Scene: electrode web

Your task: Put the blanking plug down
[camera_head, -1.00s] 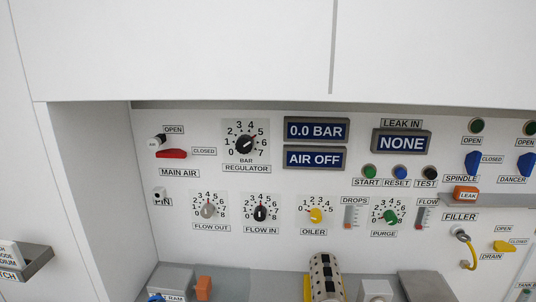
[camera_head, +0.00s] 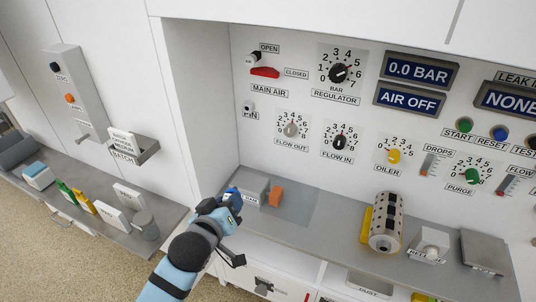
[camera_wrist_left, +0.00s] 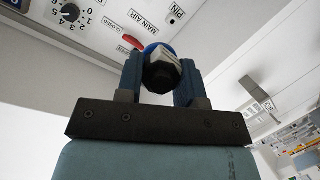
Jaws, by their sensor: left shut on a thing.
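My left gripper (camera_head: 228,200) reaches in from the bottom of the head view, over the front left of the grey bench. In the left wrist view its two blue fingers (camera_wrist_left: 160,88) are shut on the blanking plug (camera_wrist_left: 160,72), a dark faceted piece with a bright blue rim behind it. In the head view the plug is mostly hidden by the fingers, and I cannot make it out surely. The gripper is beside a small grey box (camera_head: 252,181) with a partly readable label; I cannot tell whether they touch. My right gripper is not in view.
The control panel (camera_head: 300,100) rises behind. A lower-left shelf (camera_head: 90,215) holds bottles and boxes.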

